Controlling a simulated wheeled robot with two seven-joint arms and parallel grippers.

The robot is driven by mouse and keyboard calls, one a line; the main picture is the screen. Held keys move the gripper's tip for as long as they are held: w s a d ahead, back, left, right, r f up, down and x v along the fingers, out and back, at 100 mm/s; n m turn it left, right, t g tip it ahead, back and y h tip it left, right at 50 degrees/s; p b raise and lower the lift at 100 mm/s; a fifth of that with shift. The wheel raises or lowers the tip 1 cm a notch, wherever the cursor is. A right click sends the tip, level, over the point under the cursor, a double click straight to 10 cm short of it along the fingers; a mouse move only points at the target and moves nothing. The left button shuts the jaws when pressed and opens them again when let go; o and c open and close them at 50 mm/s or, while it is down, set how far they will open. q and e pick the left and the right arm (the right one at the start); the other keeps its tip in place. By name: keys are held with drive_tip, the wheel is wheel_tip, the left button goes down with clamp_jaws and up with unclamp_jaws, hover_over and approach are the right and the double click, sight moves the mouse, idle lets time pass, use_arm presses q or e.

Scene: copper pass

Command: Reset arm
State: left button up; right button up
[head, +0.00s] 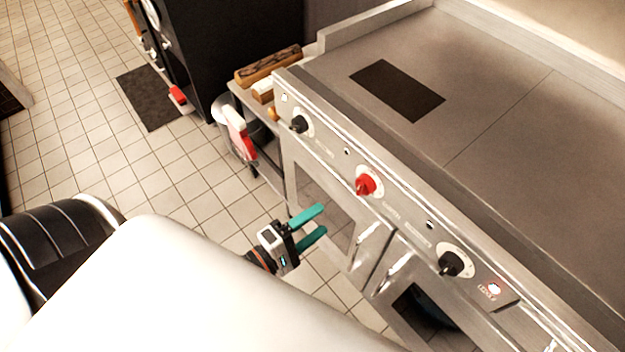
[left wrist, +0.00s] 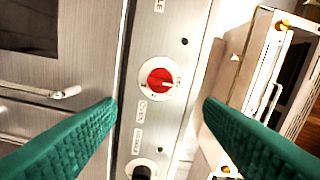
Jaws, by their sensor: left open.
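My left gripper (head: 309,226) has two teal fingers, spread apart with nothing between them. In the head view it is in front of the stove's front panel, below and left of the red knob (head: 366,185). The left wrist view shows the open fingers (left wrist: 160,112) at either side, with the red knob (left wrist: 160,81) beyond the gap between them. The fingers do not appear to touch the knob. My right gripper is in neither view.
The steel stove (head: 510,115) fills the right side, with black knobs (head: 299,124) and (head: 451,263) on its panel. Oven door handles (head: 395,272) stick out below. A side table holds a wooden block (head: 268,66). Tiled floor (head: 150,185) lies open at left.

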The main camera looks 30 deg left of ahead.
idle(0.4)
use_arm(q)
drive_tip(key=s+a+f+m+g+y, duration=0.1)
drive_tip(key=s+a+f+m+g, duration=0.2)
drive_tip(key=f, duration=0.7)
drive_tip(key=s+a+f+m+g+y, duration=0.15)
drive_tip(key=f+m, duration=0.35)
drive_tip(key=f, duration=0.6)
drive_tip(key=s+a+f+m+g+y, duration=0.1)
drive_tip(key=a+f+m+g+y, duration=0.2)
drive_tip(key=f, duration=0.7)
drive_tip(key=s+f+m+g, duration=0.4)
drive_tip(key=s+f, duration=0.2)
drive_tip(key=s, duration=0.4)
drive_tip(key=s+d+f+m+g+p, duration=0.1)
drive_tip(key=s+f+m+g, duration=0.2)
drive_tip(key=s+f, duration=0.4)
drive_tip(key=s+g, duration=0.1)
drive_tip(key=s, duration=0.2)
drive_tip(key=shift+s+d+f+m+y, duration=0.15)
drive_tip(key=shift+d+f+m+y, duration=0.15)
drive_tip(key=shift+m+y, duration=0.1)
drive_tip(key=shift+g, duration=0.25)
